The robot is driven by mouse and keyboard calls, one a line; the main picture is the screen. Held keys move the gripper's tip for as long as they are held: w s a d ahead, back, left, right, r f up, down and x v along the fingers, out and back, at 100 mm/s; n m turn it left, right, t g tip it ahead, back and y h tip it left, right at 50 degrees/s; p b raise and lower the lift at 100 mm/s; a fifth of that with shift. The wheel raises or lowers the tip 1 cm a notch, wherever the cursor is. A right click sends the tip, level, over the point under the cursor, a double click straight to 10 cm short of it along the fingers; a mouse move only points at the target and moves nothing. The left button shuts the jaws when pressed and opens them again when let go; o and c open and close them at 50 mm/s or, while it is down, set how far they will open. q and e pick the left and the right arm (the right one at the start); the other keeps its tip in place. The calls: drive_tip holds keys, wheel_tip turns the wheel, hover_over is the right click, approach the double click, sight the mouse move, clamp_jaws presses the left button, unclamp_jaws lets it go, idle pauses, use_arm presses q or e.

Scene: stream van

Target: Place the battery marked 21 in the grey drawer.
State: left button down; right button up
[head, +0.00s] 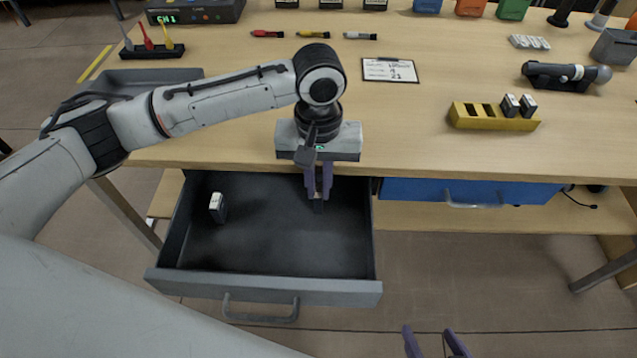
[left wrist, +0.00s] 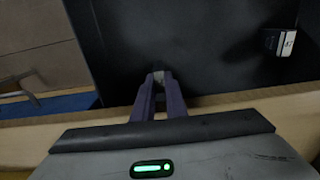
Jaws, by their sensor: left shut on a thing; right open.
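The grey drawer (head: 262,291) is pulled open below the table's left part, with a dark inside. My left gripper (head: 318,190) points down inside it near the back right and is shut on a small dark battery (head: 318,206), mostly hidden by the fingers; its pale top shows between the fingertips in the left wrist view (left wrist: 158,76). I cannot read its mark. Another battery (head: 217,207), dark with a white label, stands in the drawer's left part; it also shows in the left wrist view (left wrist: 279,42). My right gripper (head: 432,345) is open and empty at the bottom edge.
A yellow holder (head: 470,119) on the table has two batteries (head: 518,106) at its right end and empty slots. A clipboard (head: 390,70) lists numbers including 21. A shut blue drawer (head: 410,190) is to the right. A microphone (head: 566,74) lies behind the holder.

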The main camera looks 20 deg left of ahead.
sight(319, 189)
use_arm(q)
drive_tip(key=c, duration=1.8)
unclamp_jaws()
drive_tip(key=shift+f, duration=0.1)
wheel_tip(319, 189, up, 12)
drive_tip(key=p, duration=0.2)
